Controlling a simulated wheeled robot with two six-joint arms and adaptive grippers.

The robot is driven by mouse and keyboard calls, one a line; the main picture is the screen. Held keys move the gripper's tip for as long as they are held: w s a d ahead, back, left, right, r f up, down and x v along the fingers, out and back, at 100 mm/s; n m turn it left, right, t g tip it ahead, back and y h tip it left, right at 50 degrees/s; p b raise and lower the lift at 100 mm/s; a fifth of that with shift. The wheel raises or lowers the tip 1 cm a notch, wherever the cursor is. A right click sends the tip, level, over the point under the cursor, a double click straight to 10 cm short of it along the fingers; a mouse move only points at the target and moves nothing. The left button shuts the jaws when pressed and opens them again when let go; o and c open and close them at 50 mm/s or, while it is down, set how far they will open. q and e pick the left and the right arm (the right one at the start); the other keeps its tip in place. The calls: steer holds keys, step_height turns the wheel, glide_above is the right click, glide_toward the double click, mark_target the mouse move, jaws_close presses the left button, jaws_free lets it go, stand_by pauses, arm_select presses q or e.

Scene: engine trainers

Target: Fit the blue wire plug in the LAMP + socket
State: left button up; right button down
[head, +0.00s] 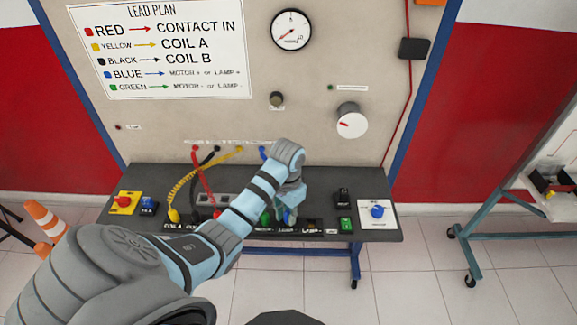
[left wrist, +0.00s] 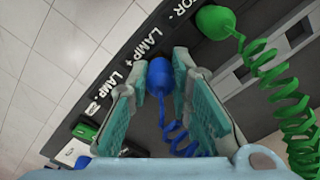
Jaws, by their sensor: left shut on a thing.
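My left gripper (head: 289,206) reaches down to the front row of sockets on the dark bench shelf. In the left wrist view its fingers (left wrist: 158,88) are shut on the blue wire plug (left wrist: 160,72). The plug's round end shows between the fingertips, beside the printed LAMP + label (left wrist: 150,52). The coiled blue wire (left wrist: 178,138) trails back from it. The LAMP + socket itself is hidden by the plug and fingers, so I cannot tell how deep the plug sits. My right gripper is in neither view.
A green plug (left wrist: 215,22) with a coiled green wire (left wrist: 285,90) sits close by at the MOTOR - label. Red (head: 205,180) and yellow (head: 185,178) wires run down left of my arm. A green switch (head: 346,224) and a blue knob (head: 377,211) stand to the right.

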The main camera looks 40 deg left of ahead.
arm_select(q)
steer(key=shift+f, duration=0.55)
jaws_close()
steer(key=o, duration=0.7)
jaws_free()
steer(key=shift+o, duration=0.4)
steer(key=o, duration=0.5)
steer(key=shift+w, duration=0.1)
